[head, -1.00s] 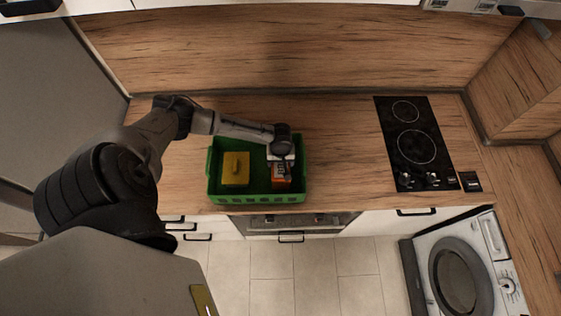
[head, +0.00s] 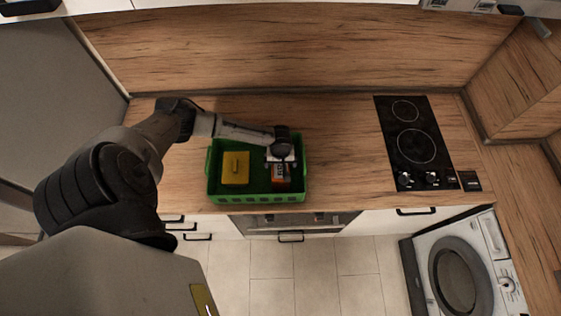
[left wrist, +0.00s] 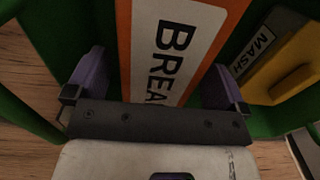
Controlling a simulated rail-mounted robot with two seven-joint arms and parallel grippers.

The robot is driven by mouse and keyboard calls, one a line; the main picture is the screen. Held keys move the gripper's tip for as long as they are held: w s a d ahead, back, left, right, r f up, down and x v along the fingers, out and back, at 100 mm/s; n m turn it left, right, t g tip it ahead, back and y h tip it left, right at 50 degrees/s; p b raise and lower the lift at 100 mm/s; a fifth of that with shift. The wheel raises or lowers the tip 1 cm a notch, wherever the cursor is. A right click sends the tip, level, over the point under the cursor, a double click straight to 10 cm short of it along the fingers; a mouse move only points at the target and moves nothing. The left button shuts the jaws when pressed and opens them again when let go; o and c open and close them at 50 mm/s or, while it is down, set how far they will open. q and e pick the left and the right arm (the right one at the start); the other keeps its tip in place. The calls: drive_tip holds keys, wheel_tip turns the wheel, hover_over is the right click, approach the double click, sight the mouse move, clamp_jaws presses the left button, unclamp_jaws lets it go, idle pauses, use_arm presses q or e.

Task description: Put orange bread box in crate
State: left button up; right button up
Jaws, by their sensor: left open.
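The orange bread box (head: 280,172), with a white label reading "BREA…", is inside the right part of the green crate (head: 258,200). My left gripper (head: 281,160) is over the box from above. In the left wrist view my left gripper (left wrist: 158,88) is open, with one purple finger on each side of the bread box (left wrist: 172,45) and gaps between fingers and box. The crate's green wall (left wrist: 60,60) shows beside it. The arm hides part of the box in the head view. My right gripper is not in view.
A yellow box (head: 235,168) with a handle sits in the crate's left part; its label begins "MASH" in the left wrist view. The crate stands on the wooden counter near its front edge. A black cooktop (head: 414,145) is to the right, with free counter between.

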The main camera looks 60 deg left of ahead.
use_arm(q)
wheel_tip(320, 180, up, 11)
drive_tip(key=b, duration=0.1)
drive_tip(key=s+d+f+m+t+h, duration=0.1)
drive_tip(key=s+d+m, duration=0.3)
drive_tip(key=d, duration=0.6)
drive_tip(key=s+d+m+t+h, duration=0.1)
drive_tip(key=s+d+m, duration=0.2)
drive_tip(key=d+m, duration=0.45)
drive_tip(key=s+d+r+m+t+y, duration=0.1)
drive_tip(key=s+d+r+m, duration=0.2)
drive_tip(key=s+r, duration=0.2)
drive_tip(key=s, duration=0.3)
drive_tip(key=shift+s+t+y, duration=0.3)
drive_tip(key=shift+s+y, duration=0.05)
drive_tip(key=shift+y, duration=0.05)
drive_tip(key=shift+d, duration=0.15)
